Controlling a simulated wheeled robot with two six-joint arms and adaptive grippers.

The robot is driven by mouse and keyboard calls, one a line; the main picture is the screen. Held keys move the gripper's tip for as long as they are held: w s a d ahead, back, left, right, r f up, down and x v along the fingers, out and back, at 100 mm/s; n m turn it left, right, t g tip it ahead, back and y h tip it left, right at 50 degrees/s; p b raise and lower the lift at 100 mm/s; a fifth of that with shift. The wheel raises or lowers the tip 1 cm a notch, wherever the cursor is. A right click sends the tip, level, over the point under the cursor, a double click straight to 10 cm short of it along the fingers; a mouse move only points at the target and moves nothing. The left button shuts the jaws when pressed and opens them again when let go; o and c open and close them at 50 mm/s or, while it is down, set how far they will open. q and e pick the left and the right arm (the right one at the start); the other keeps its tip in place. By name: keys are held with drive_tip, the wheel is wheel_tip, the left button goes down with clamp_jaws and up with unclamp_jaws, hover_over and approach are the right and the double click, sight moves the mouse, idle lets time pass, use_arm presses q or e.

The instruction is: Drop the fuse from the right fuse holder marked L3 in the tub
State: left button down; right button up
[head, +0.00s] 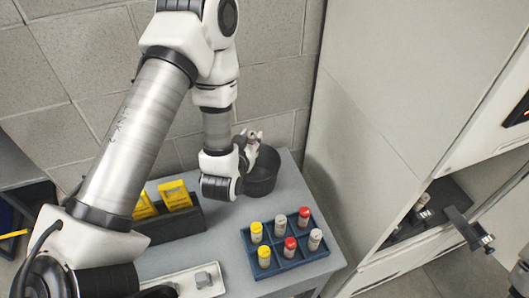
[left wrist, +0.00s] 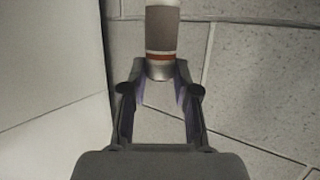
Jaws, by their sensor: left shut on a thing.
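The round dark tub (head: 264,178) stands at the back of the grey table. In the head view the gripper is at the tub's upper left rim, and the fuse is small and partly hidden. The fuse holders (head: 424,207) sit in the open cabinet at right; no L3 marking is readable.
A blue divided tray (head: 283,268) holds several fuses with yellow, red and grey caps. A dark holder (head: 177,228) with yellow pieces stands at left. A light tray (head: 193,284) lies at the front. The block wall is close behind the tub.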

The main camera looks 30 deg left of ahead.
use_arm(q)
drive_tip(key=shift+s+f, duration=0.15)
drive_tip(key=shift+f, duration=0.15)
drive_tip(key=f+b, duration=0.1)
drive_tip(key=s+f+b, duration=0.1)
drive_tip(key=f+b, duration=0.2)
drive_tip(key=shift+s+d+f, duration=0.1)
drive_tip(key=shift+s+d, duration=0.25)
drive_tip(key=c, duration=0.8)
unclamp_jaws()
drive_tip(key=shift+s+d, duration=0.1)
drive_tip(key=shift+s, duration=0.15)
drive_tip(key=r, duration=1)
drive_tip(key=shift+w, duration=0.25)
use_arm(e)
drive_tip(key=f, duration=0.1)
drive_tip(key=s+f, duration=0.2)
drive_tip(key=f, duration=0.1)
drive_tip(key=shift+d, duration=0.25)
